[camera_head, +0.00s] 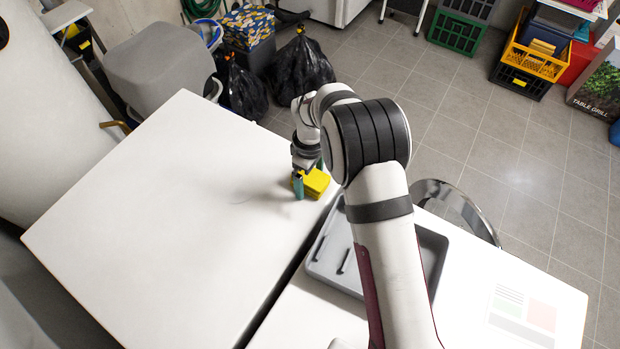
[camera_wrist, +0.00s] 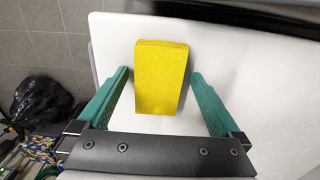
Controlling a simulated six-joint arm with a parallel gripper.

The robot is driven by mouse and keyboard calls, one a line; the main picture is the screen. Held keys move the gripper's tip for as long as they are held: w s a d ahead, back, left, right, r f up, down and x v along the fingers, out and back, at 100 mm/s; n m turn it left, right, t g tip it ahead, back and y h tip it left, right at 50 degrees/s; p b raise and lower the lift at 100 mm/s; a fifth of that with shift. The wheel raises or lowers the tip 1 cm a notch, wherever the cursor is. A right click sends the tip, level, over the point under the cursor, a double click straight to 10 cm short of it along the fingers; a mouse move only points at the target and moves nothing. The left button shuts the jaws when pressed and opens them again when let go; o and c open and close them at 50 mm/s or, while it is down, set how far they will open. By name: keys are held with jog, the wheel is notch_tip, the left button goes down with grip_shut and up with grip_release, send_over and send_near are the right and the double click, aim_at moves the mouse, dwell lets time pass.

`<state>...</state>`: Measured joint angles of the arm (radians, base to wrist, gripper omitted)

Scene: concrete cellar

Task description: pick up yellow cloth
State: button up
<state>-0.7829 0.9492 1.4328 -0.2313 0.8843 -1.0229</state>
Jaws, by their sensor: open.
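The yellow cloth (camera_head: 314,183) is a folded block lying on the white table (camera_head: 160,230), near its right edge. In the wrist view the cloth (camera_wrist: 162,76) lies between the two green fingers, with a gap on each side. My gripper (camera_head: 299,185) is down at the cloth in the head view, and it also shows in the wrist view (camera_wrist: 160,85). It is open, and no finger touches the cloth in the wrist view. My arm hides part of the area right of the cloth in the head view.
A grey tray (camera_head: 330,250) with dark slots lies on a second white table (camera_head: 480,285), partly behind my arm. A dark gap separates the two tables. Black bags (camera_head: 300,72) stand on the floor beyond. The left table is otherwise clear.

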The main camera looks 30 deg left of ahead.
aim_at(310, 176)
jog(key=c, duration=1.5)
jog(key=shift+o, duration=0.2)
jog(key=shift+r, duration=0.6)
notch_tip(310, 176, up, 3)
jog(key=shift+r, duration=0.1)
jog(key=w+d+r, duration=0.3)
jog(key=d+r, duration=0.3)
jog(key=d, duration=0.5)
jog(key=shift+d+r, duration=0.2)
jog(key=shift+r, duration=0.15)
